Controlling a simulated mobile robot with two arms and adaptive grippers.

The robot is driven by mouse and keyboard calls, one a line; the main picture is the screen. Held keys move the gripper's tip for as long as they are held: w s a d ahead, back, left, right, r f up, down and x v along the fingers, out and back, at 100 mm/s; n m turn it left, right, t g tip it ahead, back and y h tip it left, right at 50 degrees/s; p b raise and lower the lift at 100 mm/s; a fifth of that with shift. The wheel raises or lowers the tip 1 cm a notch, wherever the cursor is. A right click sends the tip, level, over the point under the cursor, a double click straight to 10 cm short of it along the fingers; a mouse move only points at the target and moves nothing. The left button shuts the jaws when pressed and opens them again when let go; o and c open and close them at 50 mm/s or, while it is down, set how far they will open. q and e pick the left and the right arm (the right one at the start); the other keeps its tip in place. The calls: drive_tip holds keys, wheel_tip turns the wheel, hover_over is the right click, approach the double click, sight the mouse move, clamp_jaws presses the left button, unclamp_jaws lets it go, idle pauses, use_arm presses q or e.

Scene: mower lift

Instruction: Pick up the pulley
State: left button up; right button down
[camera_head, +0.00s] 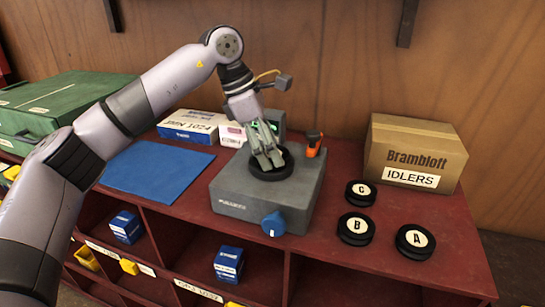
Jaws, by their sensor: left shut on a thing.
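A black round pulley (275,174) sits on top of the grey box-shaped device (235,196) with a blue knob. My left gripper (267,160) reaches down from above, its fingers at the middle of this pulley and shut on it; the exact contact is hard to see. The pulley appears to rest on the device. Three more black pulleys with white lettered faces lie on the red bench top to the right: C (361,194), B (356,228) and A (415,241). My right gripper is not in view.
A cardboard box marked IDLERS (415,152) stands behind the lettered pulleys. A blue mat (158,170), small boxes (190,126) and a green case (60,105) are left. Shelf compartments hold blue boxes (228,263).

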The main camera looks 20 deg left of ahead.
use_arm(q)
drive_tip(key=c, duration=0.7)
drive_tip(key=shift+r, duration=0.1)
drive_tip(key=shift+c, duration=0.2)
